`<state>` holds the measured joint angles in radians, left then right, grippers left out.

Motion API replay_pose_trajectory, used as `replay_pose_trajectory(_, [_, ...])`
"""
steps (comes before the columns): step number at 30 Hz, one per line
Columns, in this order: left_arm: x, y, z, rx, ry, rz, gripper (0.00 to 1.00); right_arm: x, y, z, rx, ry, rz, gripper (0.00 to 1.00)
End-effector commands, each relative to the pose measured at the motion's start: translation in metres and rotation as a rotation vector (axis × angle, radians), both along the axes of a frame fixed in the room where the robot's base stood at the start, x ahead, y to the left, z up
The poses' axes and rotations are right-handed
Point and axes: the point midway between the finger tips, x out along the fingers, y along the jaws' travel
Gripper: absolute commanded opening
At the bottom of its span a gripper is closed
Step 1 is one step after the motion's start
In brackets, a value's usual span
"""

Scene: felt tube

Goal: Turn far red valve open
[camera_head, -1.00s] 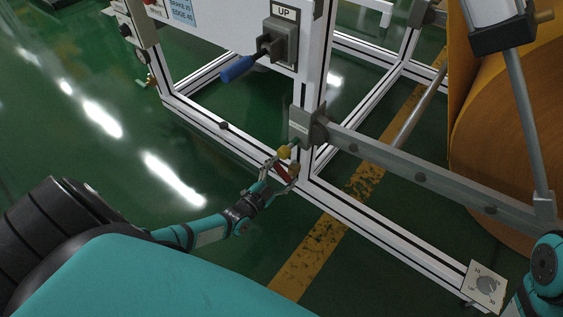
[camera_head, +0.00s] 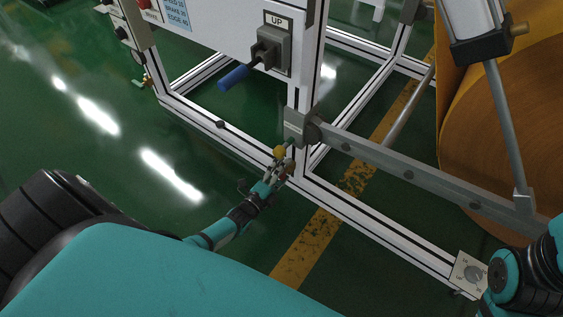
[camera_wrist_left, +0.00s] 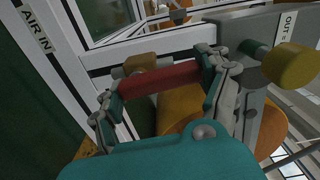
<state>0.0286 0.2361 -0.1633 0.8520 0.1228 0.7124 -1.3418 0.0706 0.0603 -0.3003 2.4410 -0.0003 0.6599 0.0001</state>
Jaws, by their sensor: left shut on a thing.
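The red valve handle (camera_wrist_left: 160,78) is a short bar in the left wrist view, lying across between my left gripper's two fingers. My left gripper (camera_wrist_left: 163,88) is shut on it, with a finger at each end. A brass-coloured fitting (camera_wrist_left: 140,64) sits just behind the handle, and a yellow knob (camera_wrist_left: 291,65) is to the right. In the head view my left gripper (camera_head: 279,168) is at the frame's post, just below the yellow knob (camera_head: 279,152); the handle is mostly hidden there by the fingers. My right gripper is not in view.
The white frame (camera_head: 390,235) stands right beside my left gripper, with a grey bar (camera_head: 400,172) running right. A blue-handled lever (camera_head: 233,77) is above. A large orange roll (camera_head: 500,150) is at the right. Green floor (camera_head: 90,190) is open at the left.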

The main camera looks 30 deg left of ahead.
Motion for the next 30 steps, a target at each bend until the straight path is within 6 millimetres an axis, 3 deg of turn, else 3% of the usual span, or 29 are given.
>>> replay_pose_trajectory(23, [0.0003, -0.0033, -0.0008, 0.104, -0.006, -0.002, 0.44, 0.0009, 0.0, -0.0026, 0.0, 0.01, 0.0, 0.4])
replay_pose_trajectory(24, [0.0003, -0.0032, -0.0008, 0.104, -0.006, -0.002, 0.8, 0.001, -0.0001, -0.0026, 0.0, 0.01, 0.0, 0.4])
replay_pose_trajectory(28, [0.0004, -0.0029, -0.0006, 0.102, -0.007, -0.001, 0.97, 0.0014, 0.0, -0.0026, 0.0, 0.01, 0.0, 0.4])
replay_pose_trajectory(30, [0.0003, -0.0028, -0.0005, 0.101, -0.008, -0.001, 1.0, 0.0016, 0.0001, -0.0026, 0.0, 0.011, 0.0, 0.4])
